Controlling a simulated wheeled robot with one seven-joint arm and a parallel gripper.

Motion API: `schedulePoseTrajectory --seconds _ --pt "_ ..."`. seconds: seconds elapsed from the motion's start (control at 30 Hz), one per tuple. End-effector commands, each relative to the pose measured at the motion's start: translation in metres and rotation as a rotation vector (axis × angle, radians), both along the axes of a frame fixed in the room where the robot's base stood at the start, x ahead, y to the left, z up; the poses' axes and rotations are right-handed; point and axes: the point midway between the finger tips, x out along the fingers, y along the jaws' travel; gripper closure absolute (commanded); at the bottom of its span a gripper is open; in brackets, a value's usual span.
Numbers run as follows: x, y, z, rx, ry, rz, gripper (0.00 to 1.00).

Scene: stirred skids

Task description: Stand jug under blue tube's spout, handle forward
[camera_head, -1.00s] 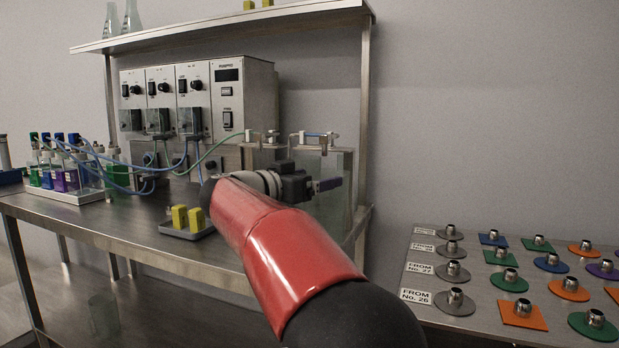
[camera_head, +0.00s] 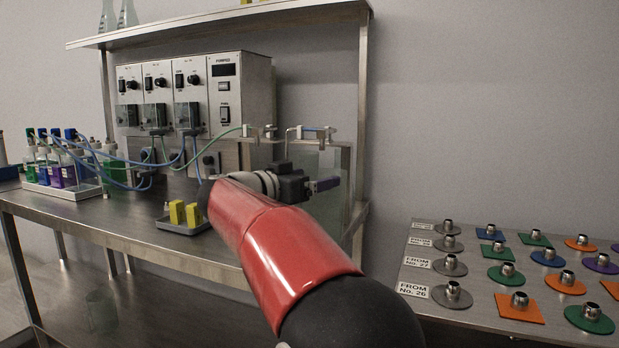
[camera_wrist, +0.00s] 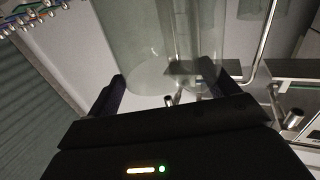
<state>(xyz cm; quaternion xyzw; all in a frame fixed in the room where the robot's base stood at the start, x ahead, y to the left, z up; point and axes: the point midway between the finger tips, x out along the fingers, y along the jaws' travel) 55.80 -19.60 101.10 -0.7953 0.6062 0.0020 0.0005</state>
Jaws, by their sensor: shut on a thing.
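A clear, see-through jug (camera_wrist: 150,50) fills the upper middle of the wrist view, between the two dark fingers of my gripper (camera_wrist: 168,88). My gripper is shut on it. In the head view my gripper (camera_head: 322,185) is at the right end of the bench, in front of clear glass whose outline is hard to separate from the jug. The green tube (camera_head: 222,136) runs to another clip to the left. I cannot make out the jug's handle.
A pump unit (camera_head: 225,75) stands at the back of the steel bench (camera_head: 130,225). A small tray with yellow blocks (camera_head: 185,225) lies left of my arm. Bottles in a white tray (camera_head: 60,190) stand at the left. A post (camera_head: 361,130) rises at right, before a table of coloured plates (camera_head: 420,262).

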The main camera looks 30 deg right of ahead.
Motion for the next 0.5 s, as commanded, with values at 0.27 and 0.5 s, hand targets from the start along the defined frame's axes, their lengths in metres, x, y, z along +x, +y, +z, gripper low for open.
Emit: schedulePoseTrajectory --seconds 0.27,0.5 --pt "-0.0001 0.0001 -0.0012 0.000 0.000 0.000 0.00" --pt "-0.0015 0.0075 -0.0017 0.000 0.000 0.002 0.00"
